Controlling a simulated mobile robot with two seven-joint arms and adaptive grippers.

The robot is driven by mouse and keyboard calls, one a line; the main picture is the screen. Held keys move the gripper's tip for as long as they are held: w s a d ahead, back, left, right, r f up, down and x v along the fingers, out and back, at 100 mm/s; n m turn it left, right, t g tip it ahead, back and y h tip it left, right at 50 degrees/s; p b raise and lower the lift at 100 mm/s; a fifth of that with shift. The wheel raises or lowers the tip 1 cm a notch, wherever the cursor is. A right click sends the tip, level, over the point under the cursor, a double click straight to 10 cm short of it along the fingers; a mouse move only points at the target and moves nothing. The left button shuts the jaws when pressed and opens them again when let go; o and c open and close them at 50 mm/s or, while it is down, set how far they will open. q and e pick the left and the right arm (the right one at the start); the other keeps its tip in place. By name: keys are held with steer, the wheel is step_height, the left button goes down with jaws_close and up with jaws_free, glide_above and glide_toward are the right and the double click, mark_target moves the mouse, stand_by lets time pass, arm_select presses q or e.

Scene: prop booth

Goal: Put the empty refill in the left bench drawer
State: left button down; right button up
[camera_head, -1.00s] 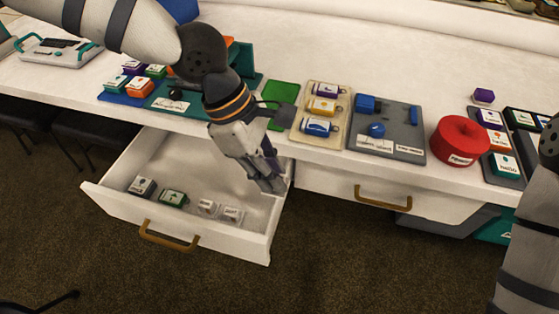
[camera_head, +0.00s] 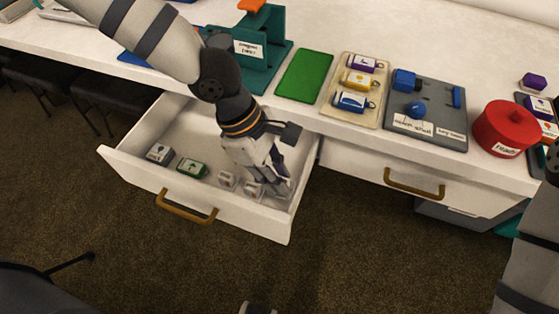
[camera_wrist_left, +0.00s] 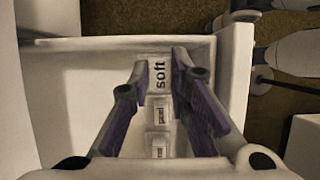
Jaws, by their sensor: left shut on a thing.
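The left bench drawer (camera_head: 245,222) stands open. My left gripper (camera_head: 272,188) reaches down into its right part, near the front wall. In the left wrist view the gripper (camera_wrist_left: 166,72) is shut on a pale refill labelled "soft" (camera_wrist_left: 159,76), which lies between the fingertips low in the drawer (camera_wrist_left: 78,110). I cannot tell whether it touches the floor. In the head view the gripper hides this refill. Two small pale refills (camera_head: 227,180) lie beside the gripper, and they also show in the left wrist view (camera_wrist_left: 160,115). My right gripper is out of view.
A green-labelled item (camera_head: 191,167) and a dark grey one (camera_head: 159,152) lie further left in the drawer. The right drawer (camera_head: 380,177) is shut. On the bench are a green mat (camera_head: 304,75), a tray of bottles (camera_head: 334,108), a grey board (camera_head: 440,100) and a red pot (camera_head: 505,129).

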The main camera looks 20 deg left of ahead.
arm_select(q)
steer(key=shift+f+b, duration=0.6)
steer(key=shift+f, duration=2.4)
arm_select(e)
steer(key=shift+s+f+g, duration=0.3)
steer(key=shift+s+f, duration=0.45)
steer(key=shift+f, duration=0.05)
arm_select(q)
steer(key=c, duration=1.4)
jaws_free()
steer(key=shift+c, duration=0.7)
steer(key=shift+r+p, duration=0.3)
steer(key=shift+r, duration=0.45)
steer(key=shift+r+p, duration=1.6)
steer(key=shift+r, duration=3.8)
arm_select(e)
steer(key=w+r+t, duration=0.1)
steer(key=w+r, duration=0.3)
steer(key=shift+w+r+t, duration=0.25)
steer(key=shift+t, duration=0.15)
